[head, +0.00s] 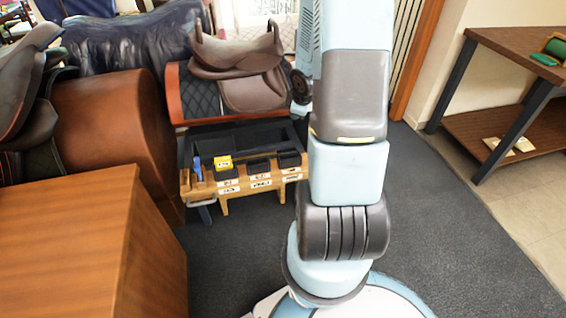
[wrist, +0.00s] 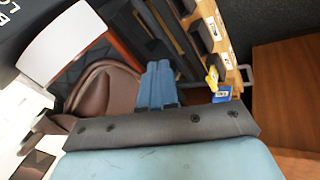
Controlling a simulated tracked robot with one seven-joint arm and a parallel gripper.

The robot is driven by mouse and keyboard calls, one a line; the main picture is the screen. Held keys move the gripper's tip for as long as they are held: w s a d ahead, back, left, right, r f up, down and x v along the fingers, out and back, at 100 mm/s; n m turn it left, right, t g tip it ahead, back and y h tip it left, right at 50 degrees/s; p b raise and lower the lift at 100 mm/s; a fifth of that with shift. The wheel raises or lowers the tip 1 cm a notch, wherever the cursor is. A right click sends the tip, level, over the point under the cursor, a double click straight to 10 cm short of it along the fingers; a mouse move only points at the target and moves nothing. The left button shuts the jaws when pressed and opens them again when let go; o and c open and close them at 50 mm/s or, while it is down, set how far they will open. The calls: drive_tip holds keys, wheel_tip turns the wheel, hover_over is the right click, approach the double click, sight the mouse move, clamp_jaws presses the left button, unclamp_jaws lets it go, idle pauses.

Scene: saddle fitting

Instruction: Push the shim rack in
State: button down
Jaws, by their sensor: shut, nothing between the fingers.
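The shim rack (head: 240,191) is a light wooden tray with dark, labelled compartments. It sits low, sticking out in front of the saddle stand (head: 174,92). My gripper (wrist: 158,66) is shut and empty, apart from the rack in the picture. My arm hides it in the head view.
A brown saddle (head: 245,65) rests on the stand above the rack. A wooden cabinet (head: 80,240) stands at the front left, and a brown table (head: 520,48) at the right. The dark carpet (head: 450,225) right of my arm is clear.

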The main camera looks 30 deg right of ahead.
wheel_tip(320, 180, down, 11)
drive_tip(key=s+n+y, duration=0.2)
drive_tip(key=n+t+y, duration=0.1)
drive_tip(key=n+y, duration=0.1)
approach(284, 165)
drive_tip(key=shift+w+a+f, duration=0.8)
drive_tip(key=shift+a+f, duration=0.1)
drive_tip(key=shift+a, duration=0.1)
drive_tip(key=shift+w+a+f, duration=0.85)
drive_tip(key=shift+a, duration=0.1)
